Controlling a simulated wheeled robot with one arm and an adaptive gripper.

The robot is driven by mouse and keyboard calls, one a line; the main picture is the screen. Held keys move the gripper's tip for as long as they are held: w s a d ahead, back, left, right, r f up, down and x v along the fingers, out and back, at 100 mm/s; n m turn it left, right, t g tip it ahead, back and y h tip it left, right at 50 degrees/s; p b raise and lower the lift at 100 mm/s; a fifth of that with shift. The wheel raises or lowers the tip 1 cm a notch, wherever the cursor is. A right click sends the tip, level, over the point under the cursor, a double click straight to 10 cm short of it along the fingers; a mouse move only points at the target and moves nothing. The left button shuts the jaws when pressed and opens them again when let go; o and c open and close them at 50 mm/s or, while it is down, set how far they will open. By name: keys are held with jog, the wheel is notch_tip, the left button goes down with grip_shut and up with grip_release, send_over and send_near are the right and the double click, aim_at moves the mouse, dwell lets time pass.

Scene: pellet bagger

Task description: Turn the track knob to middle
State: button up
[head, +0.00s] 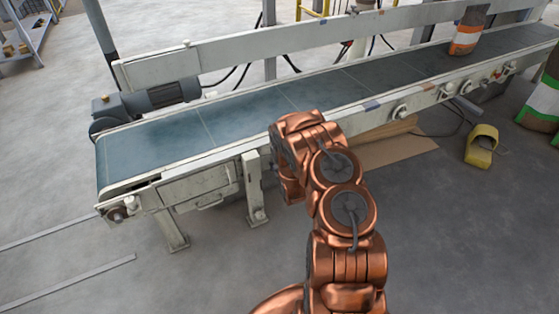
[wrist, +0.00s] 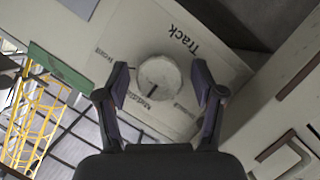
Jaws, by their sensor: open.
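The track knob (wrist: 158,73) is a pale round dial with a short dark pointer line at its lower edge in the wrist view. It sits on a light panel (wrist: 127,50) printed "Track", with small labels around the dial that are blurred and partly covered. The pointer line is directed at the lower label, which looks like "Middle". My gripper (wrist: 160,77) is open, with one finger on each side of the knob. A gap shows between each finger and the knob. In the head view my arm hides the knob and the gripper.
The conveyor belt (head: 240,118) runs across the head view, with a motor (head: 172,95) at its left end. A banded bag (head: 468,33) stands on the belt at upper right.

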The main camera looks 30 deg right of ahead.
jog(key=shift+s, duration=0.1)
jog(key=v, duration=1.1)
jog(key=shift+s+a, duration=0.15)
jog(key=shift+s, duration=0.2)
jog(key=shift+r, duration=0.2)
